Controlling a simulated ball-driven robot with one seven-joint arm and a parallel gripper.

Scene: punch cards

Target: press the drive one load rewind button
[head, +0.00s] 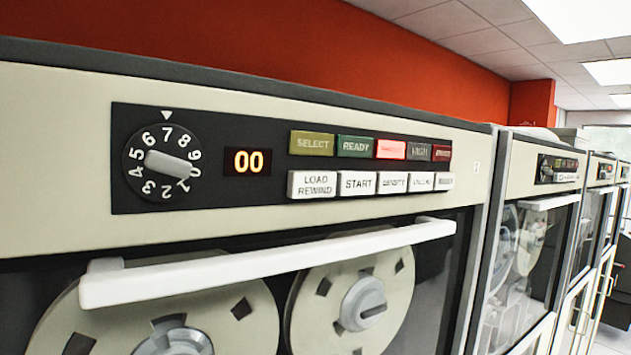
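The load rewind button (313,184) is a white rectangle with dark lettering. It is at the left end of the lower button row on the dark control panel (235,195) of the nearest tape drive. The start button (357,183) is right beside it. Above it is the olive select button (312,143). To its left are an orange display (248,161) reading 00 and a numbered dial (165,162) with a pale knob. My gripper is not in view, and nothing covers the button.
A white handle bar (270,262) sticks out below the panel, across the glass door with two tape reels (357,303). More tape drives (535,215) stand in a row to the right. A red wall (260,50) is behind.

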